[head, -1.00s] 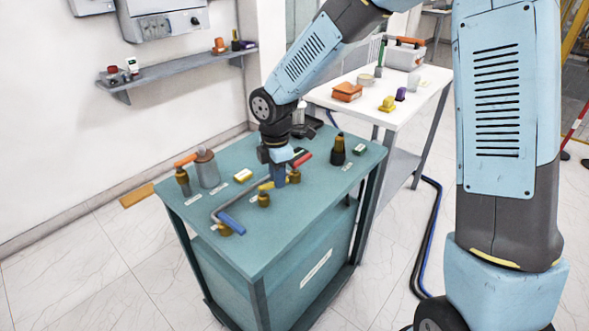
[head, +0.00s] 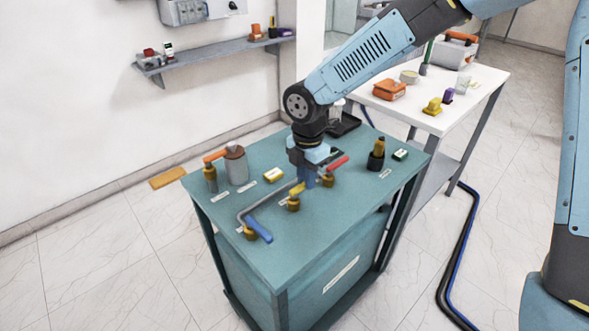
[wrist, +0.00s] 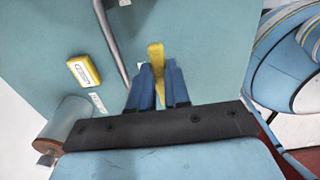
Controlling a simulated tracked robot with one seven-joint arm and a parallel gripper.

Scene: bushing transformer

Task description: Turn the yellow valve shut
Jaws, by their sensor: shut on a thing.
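The yellow valve (head: 296,189) is a flat yellow lever on a brass-coloured body, on the teal cart top (head: 290,254), between a blue-handled valve (head: 259,229) and a red-handled valve (head: 338,163). My gripper (head: 310,183) points down at the lever's far right end. In the wrist view, the blue fingers of my gripper (wrist: 160,74) stand one on each side of the yellow lever (wrist: 156,52) and are shut on it.
A grey bent pipe (head: 262,202) runs beside the yellow valve. A grey cylinder (head: 236,166), a yellow box (head: 273,175) and a dark yellow-topped object (head: 376,154) stand on the cart. A white table (head: 465,100) is behind. The cart's front area is clear.

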